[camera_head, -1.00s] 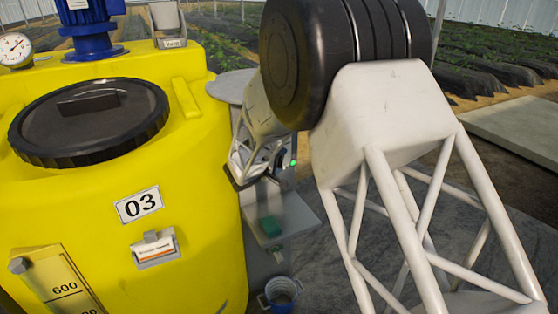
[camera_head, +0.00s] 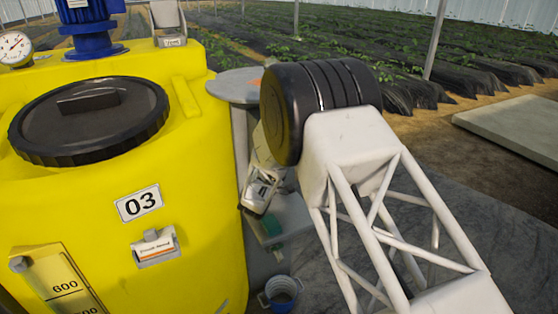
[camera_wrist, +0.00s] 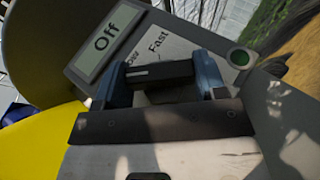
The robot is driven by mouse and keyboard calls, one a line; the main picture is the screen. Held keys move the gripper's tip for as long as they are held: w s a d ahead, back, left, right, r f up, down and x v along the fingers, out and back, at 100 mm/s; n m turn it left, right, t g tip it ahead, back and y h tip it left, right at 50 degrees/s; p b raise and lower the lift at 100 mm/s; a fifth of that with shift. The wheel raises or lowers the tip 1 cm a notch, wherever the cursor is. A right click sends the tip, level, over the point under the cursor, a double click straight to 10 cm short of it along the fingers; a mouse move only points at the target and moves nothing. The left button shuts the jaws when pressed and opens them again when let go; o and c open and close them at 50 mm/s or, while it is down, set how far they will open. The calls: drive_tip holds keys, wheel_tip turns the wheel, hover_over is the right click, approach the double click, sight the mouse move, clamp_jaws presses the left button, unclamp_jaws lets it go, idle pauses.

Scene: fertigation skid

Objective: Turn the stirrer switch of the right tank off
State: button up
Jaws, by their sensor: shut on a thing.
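The stirrer switch (camera_wrist: 160,73) is a dark bar-shaped knob with a pale line, seen close up in the wrist view. My gripper (camera_wrist: 164,82) is shut on it, one blue finger on each side. The switch plate (camera_wrist: 140,58) carries the words Slow, partly covered, and Fast. A small display (camera_wrist: 108,38) above it reads Off. A green round lamp or button (camera_wrist: 240,57) sits to the right. A yellow tank (camera_head: 205,235) marked 03 fills the left of the head view.
A blue bucket (camera_head: 281,292) stands on the floor beside the tank. A round grey top (camera_head: 236,86) lies close to my arm. A blue motor (camera_head: 91,33) and a gauge (camera_head: 13,47) are on the tank. Open floor lies to the right.

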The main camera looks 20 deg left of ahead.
drive_tip(key=shift+n+t+y, duration=0.3)
drive_tip(key=shift+n+t, duration=0.3)
drive_tip(key=shift+t, duration=0.1)
drive_tip(key=o, duration=0.9)
drive_tip(key=shift+v, duration=3.9)
drive_tip(key=shift+d+r, duration=0.1)
drive_tip(key=shift+d, duration=0.05)
